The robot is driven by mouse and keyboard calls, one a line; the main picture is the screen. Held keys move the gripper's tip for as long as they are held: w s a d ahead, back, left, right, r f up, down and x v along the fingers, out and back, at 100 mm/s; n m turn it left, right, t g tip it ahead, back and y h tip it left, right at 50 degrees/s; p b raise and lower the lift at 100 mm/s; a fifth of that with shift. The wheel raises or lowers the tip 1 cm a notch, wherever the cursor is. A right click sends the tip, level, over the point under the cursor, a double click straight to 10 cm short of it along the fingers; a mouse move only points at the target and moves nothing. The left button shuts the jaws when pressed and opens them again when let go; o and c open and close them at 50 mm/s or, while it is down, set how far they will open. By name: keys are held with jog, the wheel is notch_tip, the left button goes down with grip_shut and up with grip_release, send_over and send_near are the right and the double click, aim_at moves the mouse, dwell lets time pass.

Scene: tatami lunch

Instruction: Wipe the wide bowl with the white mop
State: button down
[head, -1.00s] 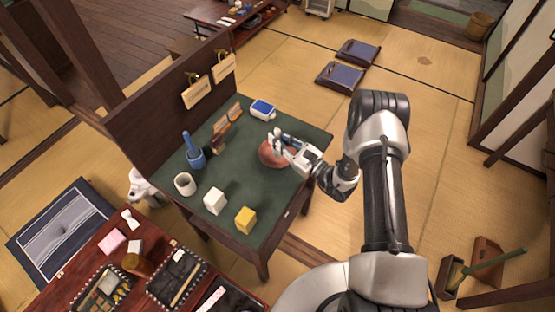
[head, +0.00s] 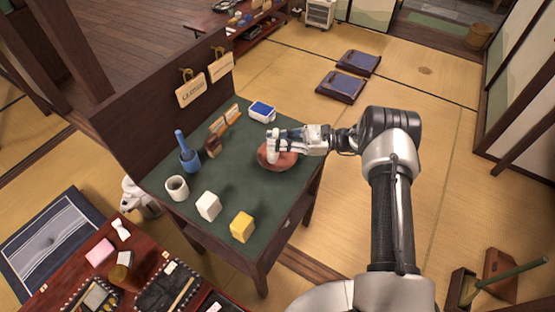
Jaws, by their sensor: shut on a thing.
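The wide bowl (head: 286,161) is reddish brown and shallow. It stands on the green top of the desk, near its right side. My gripper (head: 277,139) reaches in from the right above the bowl and is shut on the white mop (head: 272,153), a small white upright piece. The mop's lower end is at the inside of the bowl. I cannot tell whether it touches the surface. My gripper's fingers partly cover the mop and the bowl's far rim.
The green desk top (head: 235,178) also holds a blue holder with a stick (head: 189,157), a white cup (head: 177,188), a white block (head: 208,206), a yellow block (head: 242,227) and a blue-and-white box (head: 261,111). A wooden panel (head: 160,100) with hanging tags closes the far left side.

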jog(key=shift+r+p, duration=0.1)
jog(key=shift+p, duration=0.25)
jog(key=t+p, duration=0.1)
jog(key=m+t+p, duration=0.1)
jog(key=shift+s+r+m+t+p, duration=0.1)
jog(key=shift+r+m+t+p, duration=0.1)
jog(key=shift+m+t+p, duration=0.15)
jog(key=m+t+h+p, duration=0.1)
jog(key=m+t+p, duration=0.1)
jog(key=t, duration=0.1)
jog(key=m+t+p, duration=0.1)
jog(key=t+p, duration=0.2)
jog(key=shift+d+m+h, duration=0.15)
jog(key=shift+m+h, duration=0.2)
jog(key=shift+h, duration=0.05)
jog(key=m+t+h+p, duration=0.1)
jog(key=t, duration=0.1)
jog(key=m+t+h+p, duration=0.1)
jog(key=m+t+h, duration=0.1)
jog(key=shift+s+f, duration=0.1)
jog(key=shift+f, duration=0.1)
jog(key=m+t+h, duration=0.1)
jog(key=h, duration=0.1)
jog(key=m+t+h+p, duration=0.1)
jog(key=m+t+h, duration=0.3)
jog(key=shift+d+f+h+p, duration=0.2)
jog(key=shift+d+h+p, duration=0.15)
jog(key=shift+h+p, duration=0.05)
jog(key=shift+w, duration=0.2)
